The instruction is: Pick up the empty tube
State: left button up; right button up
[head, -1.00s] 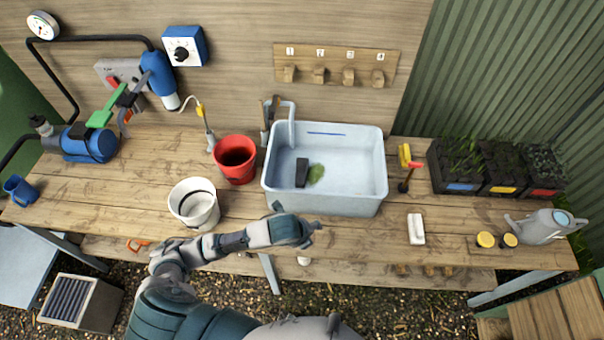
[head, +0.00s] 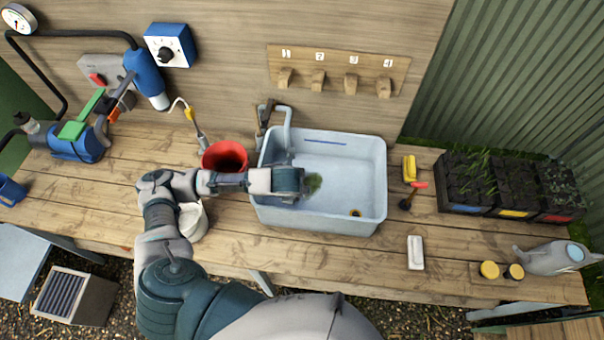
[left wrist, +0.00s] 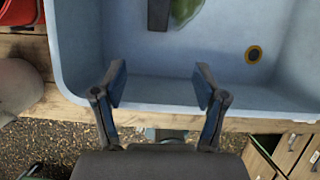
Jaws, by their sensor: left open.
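I cannot make out a thing that is clearly an empty tube. The pale blue basin (head: 372,190) stands on the wooden bench; its front wall also shows in the left wrist view (left wrist: 150,90). In it lie a green clump (head: 313,183) and a dark block (left wrist: 158,14), which my arm hides in the head view. My left gripper (left wrist: 160,84) is open, empty and over the basin's front part, its fingers apart. In the head view its end (head: 298,184) covers the basin's left half, with the fingertips hard to see. My right gripper is not in view.
A red bucket (head: 225,150) and a mostly hidden white bucket (head: 194,222) stand left of the basin. A faucet (head: 287,125) rises behind it.

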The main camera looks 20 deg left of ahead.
pick_arm(q)
jog(key=x, duration=1.1)
jog(key=shift+w+a+f, duration=0.1)
jog(key=shift+a, duration=0.2)
jog(key=shift+x, duration=2.95)
jog(key=c, duration=1)
